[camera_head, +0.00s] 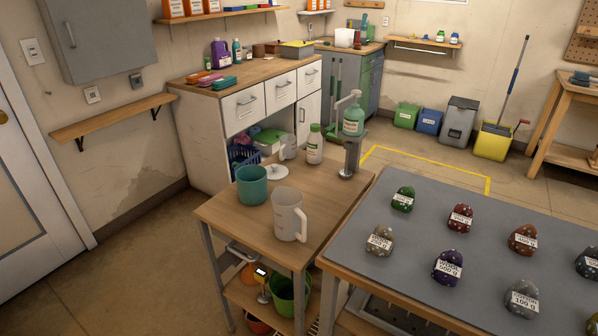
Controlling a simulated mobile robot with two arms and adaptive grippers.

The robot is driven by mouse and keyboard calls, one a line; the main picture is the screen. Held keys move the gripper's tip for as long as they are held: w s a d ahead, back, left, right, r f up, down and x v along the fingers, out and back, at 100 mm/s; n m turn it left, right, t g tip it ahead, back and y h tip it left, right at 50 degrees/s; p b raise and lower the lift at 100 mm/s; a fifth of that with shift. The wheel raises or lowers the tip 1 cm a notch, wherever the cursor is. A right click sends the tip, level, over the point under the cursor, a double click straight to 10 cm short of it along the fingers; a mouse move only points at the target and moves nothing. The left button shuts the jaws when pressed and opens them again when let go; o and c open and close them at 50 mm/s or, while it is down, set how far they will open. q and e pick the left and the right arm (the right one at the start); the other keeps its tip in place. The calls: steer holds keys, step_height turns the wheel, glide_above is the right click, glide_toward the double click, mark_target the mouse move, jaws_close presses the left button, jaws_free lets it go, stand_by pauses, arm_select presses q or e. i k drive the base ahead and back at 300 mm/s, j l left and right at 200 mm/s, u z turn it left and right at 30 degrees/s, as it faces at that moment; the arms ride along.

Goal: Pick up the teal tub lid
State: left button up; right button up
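A teal tub (253,187) stands on the small wooden table (225,215), with its open top facing up. No lid sits on it, and I cannot make out a lid that is clearly teal. A flat teal item (223,83) lies on the back-left counter, too small to identify. Neither of my grippers is in view.
A grey-white jug (289,216) stands right of the tub. A white bottle (314,146) and a stand with a green bottle (353,122) are behind. Floor is free at left.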

mark_target(275, 172)
steer(key=i+j+z, duration=0.3)
steer(key=j+z, duration=0.15)
steer(key=i+j+z, duration=0.2)
steer(key=j, duration=0.25)
steer(key=j+z, duration=0.2)
steer(key=j, duration=0.1)
